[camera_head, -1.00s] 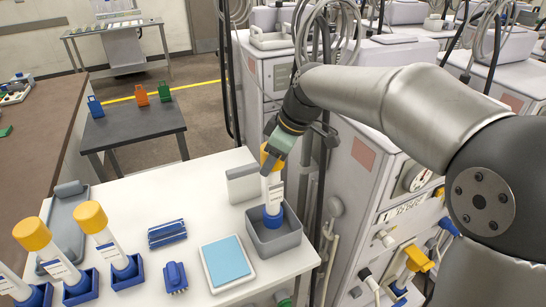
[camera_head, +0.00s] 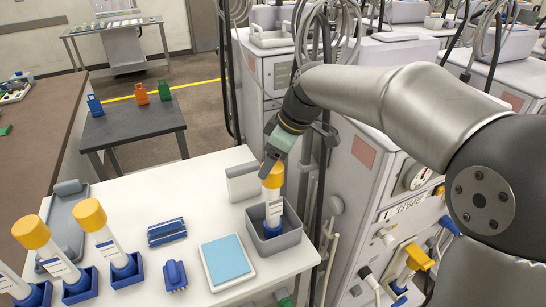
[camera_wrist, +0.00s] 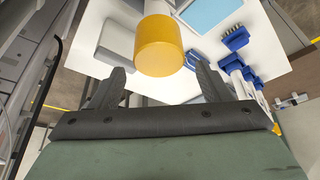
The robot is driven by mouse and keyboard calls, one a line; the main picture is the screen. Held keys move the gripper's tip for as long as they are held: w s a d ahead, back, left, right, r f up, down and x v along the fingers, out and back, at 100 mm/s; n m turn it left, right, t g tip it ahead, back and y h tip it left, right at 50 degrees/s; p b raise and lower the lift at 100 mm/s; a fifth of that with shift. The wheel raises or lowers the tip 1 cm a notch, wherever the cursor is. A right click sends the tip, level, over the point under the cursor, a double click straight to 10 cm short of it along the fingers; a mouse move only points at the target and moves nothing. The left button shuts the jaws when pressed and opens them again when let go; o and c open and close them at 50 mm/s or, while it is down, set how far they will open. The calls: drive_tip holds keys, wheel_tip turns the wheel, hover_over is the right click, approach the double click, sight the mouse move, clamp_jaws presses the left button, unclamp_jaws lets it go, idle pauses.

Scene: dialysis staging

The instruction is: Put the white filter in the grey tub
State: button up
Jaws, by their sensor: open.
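The white filter (camera_head: 274,207), with a yellow cap and a blue lower end, stands roughly upright inside the grey tub (camera_head: 262,249) near the right end of the white table. The tub's front wall hides its foot. My gripper (camera_head: 268,168) is just above the filter, at the height of the cap's top. In the wrist view my gripper (camera_wrist: 162,82) has its two fingers spread wide. The filter's yellow cap (camera_wrist: 170,46) lies beyond the fingertips, and nothing is gripped.
Several similar yellow-capped tubes (camera_head: 113,245) stand in blue holders at the table's left. A blue-topped pad (camera_head: 227,259), a blue rack (camera_head: 166,233) and a blue block (camera_head: 174,275) lie beside the tub. A pale box (camera_head: 244,182) stands behind it. Machines (camera_head: 362,165) line the right.

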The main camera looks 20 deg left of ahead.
drive_tip(key=b+v, duration=0.2)
drive_tip(key=v, duration=1)
drive_tip(key=s+d+f+m+h, duration=0.4)
drive_tip(key=s+d+f+m, duration=1.3)
drive_tip(key=s+d+f, duration=0.4)
drive_tip(key=s+d, duration=0.1)
drive_tip(key=d, duration=0.2)
drive_tip(key=shift+d+f+h, duration=0.3)
drive_tip(key=shift+d+f, duration=0.1)
